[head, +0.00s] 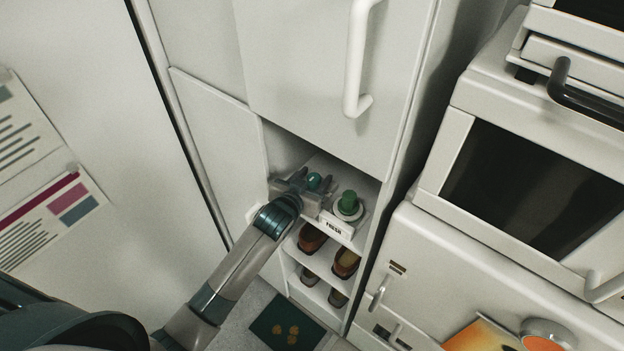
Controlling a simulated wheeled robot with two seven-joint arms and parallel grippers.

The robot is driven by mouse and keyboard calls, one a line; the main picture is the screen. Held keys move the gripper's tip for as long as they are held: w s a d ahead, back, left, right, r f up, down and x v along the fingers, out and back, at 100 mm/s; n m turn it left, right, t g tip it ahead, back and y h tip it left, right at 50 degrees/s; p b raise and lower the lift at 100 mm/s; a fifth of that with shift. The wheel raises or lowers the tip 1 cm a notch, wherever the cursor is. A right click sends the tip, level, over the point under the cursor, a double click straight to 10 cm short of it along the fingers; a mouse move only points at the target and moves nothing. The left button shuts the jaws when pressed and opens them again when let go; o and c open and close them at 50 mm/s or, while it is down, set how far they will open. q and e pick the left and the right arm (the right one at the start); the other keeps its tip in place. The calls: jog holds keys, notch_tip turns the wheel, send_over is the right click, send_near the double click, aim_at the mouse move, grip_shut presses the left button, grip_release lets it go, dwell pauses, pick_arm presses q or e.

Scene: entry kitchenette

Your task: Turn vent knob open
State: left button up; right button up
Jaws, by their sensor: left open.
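Two green knobs show in an open niche of the white cabinet. The right knob (348,203) stands on a round pale base, behind a white label reading "FRESH" (334,229). The left knob (313,181) is partly hidden by my left gripper (308,186). My left gripper reaches into the niche from the lower left, open, with its fingers around or just in front of the left knob. I cannot tell whether they touch it. Which knob is the vent knob is not clear from the picture. My right gripper is not in view.
A cabinet door with a white handle (355,75) is above the niche. Brown shoes (312,238) stand on shelves below. A white appliance with a dark window (530,185) stands at right. A dark mat (285,326) lies on the floor. Posters (50,215) hang at left.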

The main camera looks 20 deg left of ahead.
pick_arm(q)
jog(key=shift+s, duration=0.15)
jog(key=shift+s+a+r, duration=0.1)
jog(key=shift+s+r, duration=0.1)
jog(key=shift+s, duration=0.4)
jog(key=b+v, duration=0.3)
jog(key=v, duration=1.3)
jog(key=shift+r, duration=0.2)
jog(key=shift+w, duration=0.15)
jog(key=s+a+f+g+b, duration=0.1)
jog(key=s+f+g, duration=0.25)
jog(key=f, duration=1.65)
jog(key=s+a+f+g+b, duration=0.1)
jog(key=s+f+g, duration=0.25)
jog(key=f, duration=1.55)
jog(key=s+a+f+g, duration=0.1)
jog(key=s+f+g, duration=0.1)
jog(key=s+f, duration=0.6)
jog(key=s+f+g+y+b, duration=0.1)
jog(key=s+f, duration=0.8)
jog(key=s, duration=0.7)
jog(key=s+a+f+m+g+b, duration=0.1)
jog(key=s+f+g, duration=0.1)
jog(key=s+f, duration=0.7)
jog(key=s, duration=0.3)
jog(key=shift+s+a+g, duration=0.15)
jog(key=shift+a+g, duration=0.15)
jog(key=shift+a, duration=0.05)
